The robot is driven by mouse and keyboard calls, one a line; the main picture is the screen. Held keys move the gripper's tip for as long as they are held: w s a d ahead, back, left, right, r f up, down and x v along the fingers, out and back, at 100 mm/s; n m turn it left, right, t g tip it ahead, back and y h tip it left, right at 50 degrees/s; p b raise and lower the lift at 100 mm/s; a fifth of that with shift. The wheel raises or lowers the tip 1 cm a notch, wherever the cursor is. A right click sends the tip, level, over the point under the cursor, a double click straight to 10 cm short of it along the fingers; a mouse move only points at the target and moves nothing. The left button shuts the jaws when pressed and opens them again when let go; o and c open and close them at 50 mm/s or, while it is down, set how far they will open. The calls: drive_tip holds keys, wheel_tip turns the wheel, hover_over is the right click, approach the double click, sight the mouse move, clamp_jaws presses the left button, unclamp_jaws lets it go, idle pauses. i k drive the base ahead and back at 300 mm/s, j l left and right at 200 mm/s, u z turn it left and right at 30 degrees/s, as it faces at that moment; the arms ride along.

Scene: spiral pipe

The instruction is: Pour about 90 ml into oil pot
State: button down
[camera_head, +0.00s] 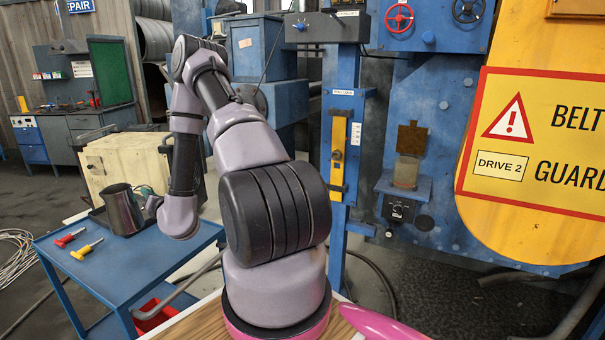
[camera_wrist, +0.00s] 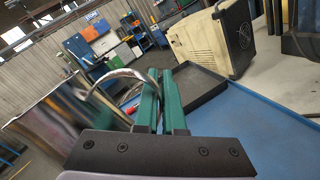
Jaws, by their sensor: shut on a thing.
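A metal jug (camera_head: 124,209) is at the far end of the blue cart, at or just above a dark tray. In the wrist view the jug (camera_wrist: 62,122) fills the lower left, and its curved handle (camera_wrist: 112,76) runs to my green fingers. My gripper (camera_wrist: 160,82) is shut on this handle. In the head view my gripper (camera_head: 150,206) is right of the jug, partly hidden by my arm. I cannot see the liquid level in the jug. A small glass pot (camera_head: 406,173), seemingly the oil pot, sits on a blue bracket on the machine, with a brown flap raised above it.
The blue cart (camera_head: 90,262) carries a red-handled tool (camera_head: 70,237) and a yellow-handled tool (camera_head: 87,249). The black tray (camera_wrist: 207,82) is bare where it shows. A cream box (camera_head: 120,165) stands behind the cart. A blue post (camera_head: 343,110) stands between the jug and the pot.

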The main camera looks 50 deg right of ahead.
sight(406, 169)
drive_tip(key=k+l+z, duration=0.1)
drive_tip(key=k+z, duration=0.3)
drive_tip(key=k, duration=0.15)
drive_tip(key=z, duration=1.55)
drive_tip(key=k+j+z, duration=0.1)
drive_tip(key=j+z, duration=0.2)
drive_tip(key=j, duration=0.3)
